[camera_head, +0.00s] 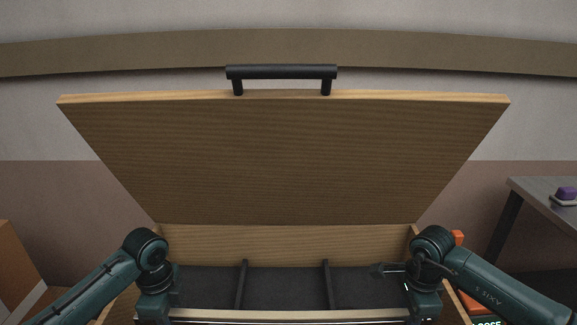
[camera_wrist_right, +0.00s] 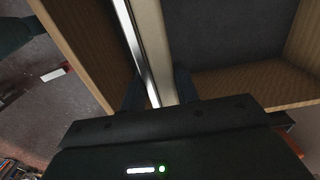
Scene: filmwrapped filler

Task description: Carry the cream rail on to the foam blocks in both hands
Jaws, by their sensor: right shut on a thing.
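The cream rail (camera_wrist_right: 148,38), with a shiny strip along one side, runs between the fingers of my right gripper (camera_wrist_right: 158,88) in the right wrist view. That gripper is shut on it. In the head view, a pale strip that looks like the rail (camera_head: 290,313) crosses the bottom, along the front of an open wooden chest (camera_head: 285,244). My right gripper (camera_head: 424,308) is at its right end. My left gripper (camera_head: 155,308) is at its left end, with its fingers out of sight. I cannot tell whether the rail touches the chest. I see no foam blocks.
The chest's lid (camera_head: 285,160) stands raised behind, with a black handle (camera_head: 282,72) on top. Dividers split the dark chest floor. A grey table (camera_head: 535,190) with a purple item (camera_head: 567,194) is at the right. An orange object (camera_head: 457,238) shows beside the chest.

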